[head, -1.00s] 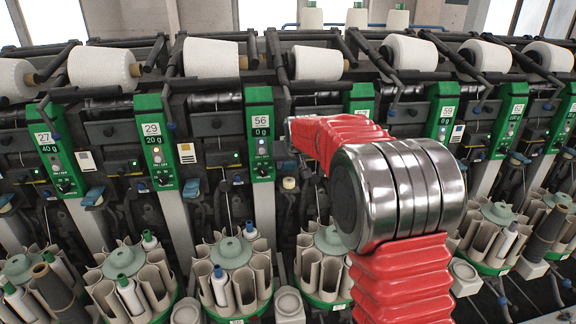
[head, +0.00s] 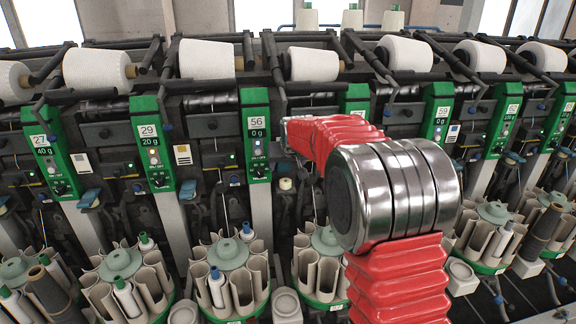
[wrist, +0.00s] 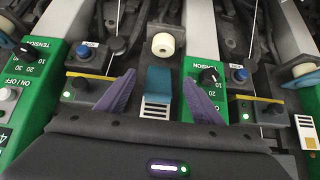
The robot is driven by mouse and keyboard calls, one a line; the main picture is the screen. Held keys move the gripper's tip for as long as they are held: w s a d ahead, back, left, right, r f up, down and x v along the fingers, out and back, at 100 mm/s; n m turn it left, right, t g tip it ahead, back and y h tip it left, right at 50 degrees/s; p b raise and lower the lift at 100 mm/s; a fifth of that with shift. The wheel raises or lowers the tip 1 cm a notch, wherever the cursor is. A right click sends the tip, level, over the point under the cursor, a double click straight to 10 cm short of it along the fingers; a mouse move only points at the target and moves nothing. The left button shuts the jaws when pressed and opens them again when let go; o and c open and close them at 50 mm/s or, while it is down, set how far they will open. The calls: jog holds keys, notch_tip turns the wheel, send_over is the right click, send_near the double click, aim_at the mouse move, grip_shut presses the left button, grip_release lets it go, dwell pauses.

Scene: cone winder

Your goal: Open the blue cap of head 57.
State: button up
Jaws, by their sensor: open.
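A teal-blue cap (wrist: 158,82) is in the middle of the wrist view, just past my gripper body, with a white striped label below it. My gripper (wrist: 160,76) is open; one purple finger is on each side of the cap, with a visible gap to each. I cannot tell whether the fingers are level with it in depth. The cap looks closed. In the head view my red arm hides the area right of the green panel marked 56 (head: 257,135).
Green tension panels stand left (wrist: 30,95) and right (wrist: 208,90) of the cap in the wrist view. A cream disc (wrist: 163,45) sits beyond it. White yarn cones (head: 207,58) line the top; bobbin magazines (head: 228,255) stand below.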

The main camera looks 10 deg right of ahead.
jog(key=v, duration=1.3)
jog(key=shift+s+r, duration=0.15)
jog(key=shift+s, duration=0.05)
jog(key=shift+a, duration=0.1)
dwell(0.5)
jog(key=s+f+g, duration=0.1)
jog(key=s+f, duration=0.1)
jog(key=s, duration=1.1)
jog(key=s+a+f+g, duration=0.1)
jog(key=s+f, duration=0.2)
jog(key=s, duration=1)
jog(key=s+f, duration=0.3)
jog(key=s, duration=1.1)
jog(key=shift+a+f+g, duration=0.25)
jog(key=shift+a+g, duration=0.05)
jog(key=shift+g, duration=0.1)
